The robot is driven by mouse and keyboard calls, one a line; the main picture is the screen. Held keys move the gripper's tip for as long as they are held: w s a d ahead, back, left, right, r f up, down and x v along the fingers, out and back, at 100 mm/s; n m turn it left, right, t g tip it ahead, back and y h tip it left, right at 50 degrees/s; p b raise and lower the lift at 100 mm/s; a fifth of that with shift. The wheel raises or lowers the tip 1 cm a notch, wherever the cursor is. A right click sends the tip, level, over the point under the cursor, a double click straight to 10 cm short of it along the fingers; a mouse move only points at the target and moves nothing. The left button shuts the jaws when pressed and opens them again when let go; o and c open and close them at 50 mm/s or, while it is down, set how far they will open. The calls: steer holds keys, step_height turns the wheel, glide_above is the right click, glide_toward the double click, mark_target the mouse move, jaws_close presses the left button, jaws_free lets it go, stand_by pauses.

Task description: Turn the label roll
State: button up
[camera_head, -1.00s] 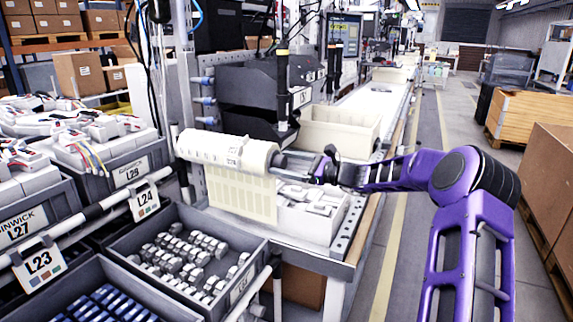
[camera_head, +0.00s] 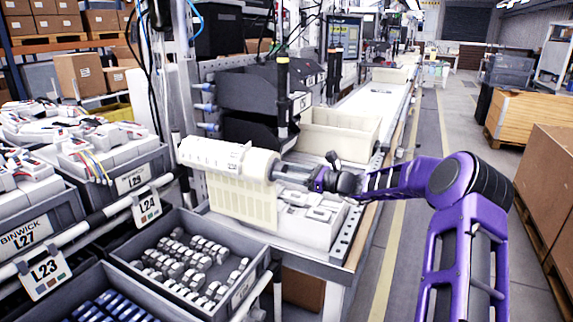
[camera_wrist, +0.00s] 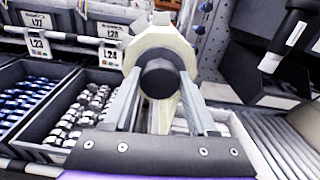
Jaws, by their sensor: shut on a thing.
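The label roll (camera_head: 225,158) is a cream cylinder lying sideways at the left end of the workbench, with a strip of labels hanging down from it. In the wrist view the label roll (camera_wrist: 160,42) shows end-on, with a dark round hub (camera_wrist: 159,78) at its centre. My gripper (camera_head: 278,171) reaches in from the right at the roll's near end. In the wrist view my gripper (camera_wrist: 160,100) has a finger on each side of the dark hub, shut on it. The far end of the roll is hidden in the wrist view.
A grey bin of metal parts (camera_head: 165,292) sits below and left of the roll. A cream bin (camera_head: 340,135) and black bins (camera_head: 250,85) stand behind it. A dark hanging tool (camera_head: 283,95) hangs close above the roll.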

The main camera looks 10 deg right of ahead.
steer(key=shift+m+p, duration=0.35)
steer(key=shift+m, duration=0.25)
steer(key=o, duration=1.4)
steer(key=shift+c, duration=0.2)
steer(key=shift+d, duration=0.1)
steer(key=v, duration=1.7)
steer(key=shift+s, duration=0.15)
